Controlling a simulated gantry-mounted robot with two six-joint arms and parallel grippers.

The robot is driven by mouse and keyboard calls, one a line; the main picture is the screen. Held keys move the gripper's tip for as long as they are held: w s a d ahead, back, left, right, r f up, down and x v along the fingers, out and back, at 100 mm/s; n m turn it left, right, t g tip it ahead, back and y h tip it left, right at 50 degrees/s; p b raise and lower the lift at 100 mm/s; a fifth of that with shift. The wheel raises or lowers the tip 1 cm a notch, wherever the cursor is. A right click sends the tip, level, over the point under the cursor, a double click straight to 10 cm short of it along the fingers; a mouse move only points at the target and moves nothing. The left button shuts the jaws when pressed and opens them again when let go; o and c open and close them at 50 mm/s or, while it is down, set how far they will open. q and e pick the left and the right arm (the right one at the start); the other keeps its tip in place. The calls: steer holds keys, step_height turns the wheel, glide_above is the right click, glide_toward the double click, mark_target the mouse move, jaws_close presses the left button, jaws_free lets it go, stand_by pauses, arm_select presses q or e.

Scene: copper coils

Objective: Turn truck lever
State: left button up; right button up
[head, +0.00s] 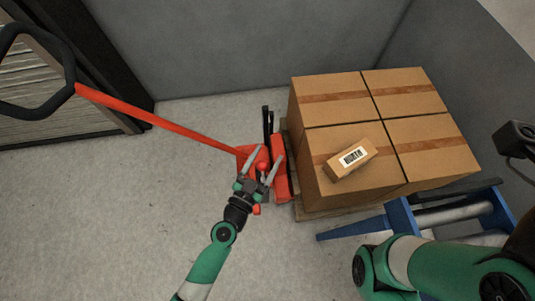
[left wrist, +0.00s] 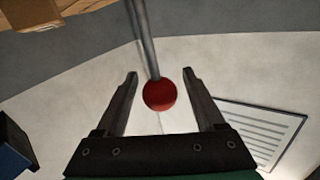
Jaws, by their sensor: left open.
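The red pallet truck (head: 280,170) stands at the middle of the head view, its long red handle (head: 160,121) slanting up left to a black loop grip (head: 68,75). The truck lever is a grey rod with a red ball knob; the left wrist view shows the knob (left wrist: 160,95) between my fingers and the rod (left wrist: 147,40) running up from it. My left gripper (head: 268,155) is open over the truck's front, with a finger on each side of the knob. In the left wrist view, a gap shows between each finger (left wrist: 160,75) and the knob.
Large cardboard boxes (head: 325,115) stand on a wooden pallet (head: 315,214) right of the truck, with a small labelled box (head: 340,173) on top. A blue roller frame (head: 400,215) is at lower right. Grey walls close the back. Floor (head: 100,210) at left is clear.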

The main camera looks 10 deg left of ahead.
arm_select(q)
steer(key=shift+w+d, duration=0.15)
steer(key=shift+w, duration=0.3)
jaws_close()
stand_by(1.1)
